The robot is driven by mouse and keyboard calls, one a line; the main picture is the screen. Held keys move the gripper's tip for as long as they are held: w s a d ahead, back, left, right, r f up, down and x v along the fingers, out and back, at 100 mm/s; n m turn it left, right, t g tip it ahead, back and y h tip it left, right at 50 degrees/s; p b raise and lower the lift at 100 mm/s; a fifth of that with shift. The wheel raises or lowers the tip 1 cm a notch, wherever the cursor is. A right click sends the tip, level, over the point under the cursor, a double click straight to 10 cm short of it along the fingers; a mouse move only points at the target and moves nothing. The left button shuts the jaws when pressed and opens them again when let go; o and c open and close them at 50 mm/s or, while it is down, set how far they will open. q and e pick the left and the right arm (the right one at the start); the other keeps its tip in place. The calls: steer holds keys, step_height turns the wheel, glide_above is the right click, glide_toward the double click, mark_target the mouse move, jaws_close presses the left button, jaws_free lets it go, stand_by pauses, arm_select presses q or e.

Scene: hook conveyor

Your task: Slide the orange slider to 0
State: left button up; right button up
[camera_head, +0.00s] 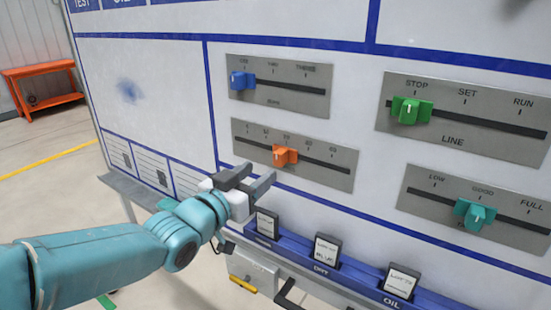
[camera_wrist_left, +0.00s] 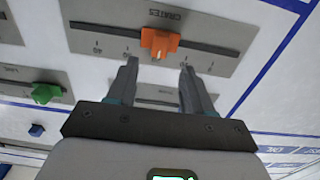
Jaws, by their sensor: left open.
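The orange slider (camera_head: 285,156) sits about mid-track on a grey scale plate (camera_head: 345,180) on the white board, near the middle mark. The 0 end is toward the left. It also shows in the wrist view (camera_wrist_left: 160,43), upside down on the plate marked CRATES. My left gripper (camera_head: 258,172) is open, below and left of the slider. In the wrist view the slider lies ahead of the gap between its two fingers, and nothing shows between them. My right gripper is not in view.
A blue slider (camera_head: 242,80) is above, with green (camera_head: 410,110) and teal (camera_head: 475,214) sliders to the right. A blue ledge (camera_head: 355,290) holding several labelled cards runs below the plates. An orange table (camera_head: 42,72) stands far left.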

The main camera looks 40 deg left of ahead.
mark_target(276, 159)
arm_select(q)
steer(key=w, duration=0.2)
steer(key=w+p, duration=0.1)
steer(key=w, duration=0.4)
steer(key=shift+w+a, duration=0.25)
steer(key=shift+w, duration=0.15)
jaws_close()
